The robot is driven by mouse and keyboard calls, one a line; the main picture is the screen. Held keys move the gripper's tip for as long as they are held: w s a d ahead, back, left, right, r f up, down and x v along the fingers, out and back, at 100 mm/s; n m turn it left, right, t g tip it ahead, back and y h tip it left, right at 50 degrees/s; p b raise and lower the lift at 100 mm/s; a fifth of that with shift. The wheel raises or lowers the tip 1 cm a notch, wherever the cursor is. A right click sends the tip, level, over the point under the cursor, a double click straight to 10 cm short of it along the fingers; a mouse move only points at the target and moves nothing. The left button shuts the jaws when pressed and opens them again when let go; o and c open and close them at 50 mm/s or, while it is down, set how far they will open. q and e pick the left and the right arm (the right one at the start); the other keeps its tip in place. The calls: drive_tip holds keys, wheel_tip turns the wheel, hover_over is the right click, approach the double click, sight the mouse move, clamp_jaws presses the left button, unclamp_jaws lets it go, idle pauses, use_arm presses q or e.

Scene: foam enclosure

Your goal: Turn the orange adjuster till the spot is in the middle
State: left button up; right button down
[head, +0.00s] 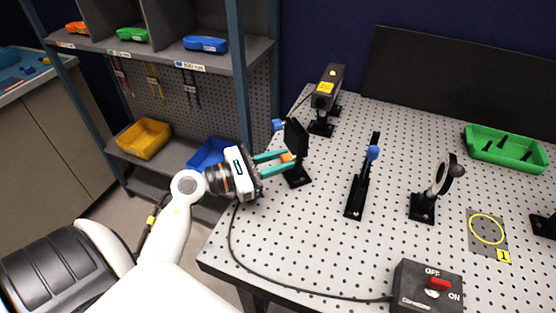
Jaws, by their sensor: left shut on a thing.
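The orange adjuster (287,157) is a small knob low on a black upright mount (296,138) at the left part of the perforated table. My left gripper (282,160) reaches in from the left, its teal fingers shut on the orange adjuster. A blue knob (278,125) sits higher on the same mount, above the fingers and clear of them. I cannot make out any light spot. My right gripper is not in view.
A black laser-like box (328,90) stands behind the mount. A slotted black post with a blue knob (372,153), a round lens holder (442,178), a switch box (428,288) and a green tray (503,148) stand to the right. A cable (262,278) crosses the front.

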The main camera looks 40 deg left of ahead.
use_arm(q)
drive_tip(key=n+p, duration=0.2)
drive_tip(key=shift+r+n, duration=0.15)
drive_tip(key=shift+n, duration=0.25)
drive_tip(key=n+p, duration=0.3)
drive_tip(key=n, duration=0.1)
drive_tip(key=shift+n, duration=0.3)
drive_tip(key=n+p, duration=0.3)
drive_tip(key=shift+n, duration=0.4)
drive_tip(key=shift+n+p, duration=0.7)
drive_tip(key=shift+n, duration=0.1)
drive_tip(key=o, duration=1)
drive_tip(key=shift+a, duration=0.1)
